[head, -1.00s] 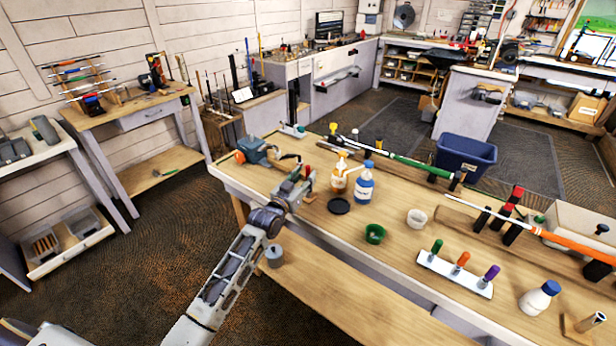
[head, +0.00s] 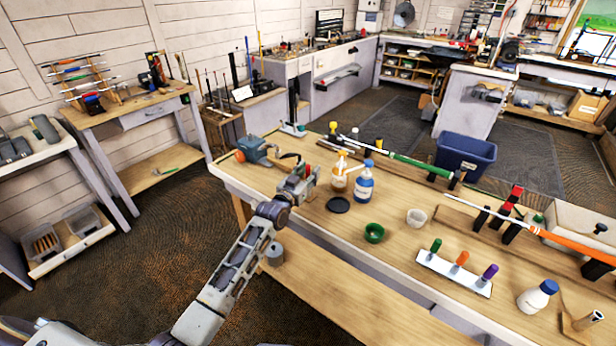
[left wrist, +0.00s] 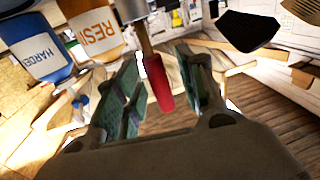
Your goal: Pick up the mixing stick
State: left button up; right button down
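A brown stick with a red end, which looks like the mixing stick (left wrist: 157,83), shows in the left wrist view. Its brown part meets a grey metal piece at the top of that view. My left gripper (left wrist: 160,95) is open, with one teal-padded finger on each side of the red end and gaps showing between. In the head view my left gripper (head: 301,178) is over the near-left part of the workbench (head: 330,227), and the red end (head: 309,170) shows small at its fingers. My right gripper is in neither view.
The resin bottle (head: 339,175) and hardener bottle (head: 364,185) stand just right of the gripper. A black disc (head: 338,205), green cup (head: 374,233) and white cup (head: 416,218) are nearer the middle. A blue-grey clamp-like tool (head: 255,150) sits behind left.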

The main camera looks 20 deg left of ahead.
pick_arm(q)
jog(key=c, duration=0.7)
jog(key=shift+c, duration=0.2)
jog(key=shift+r, duration=0.15)
jog(key=shift+r+b, duration=0.4)
jog(key=shift+r, duration=4.45)
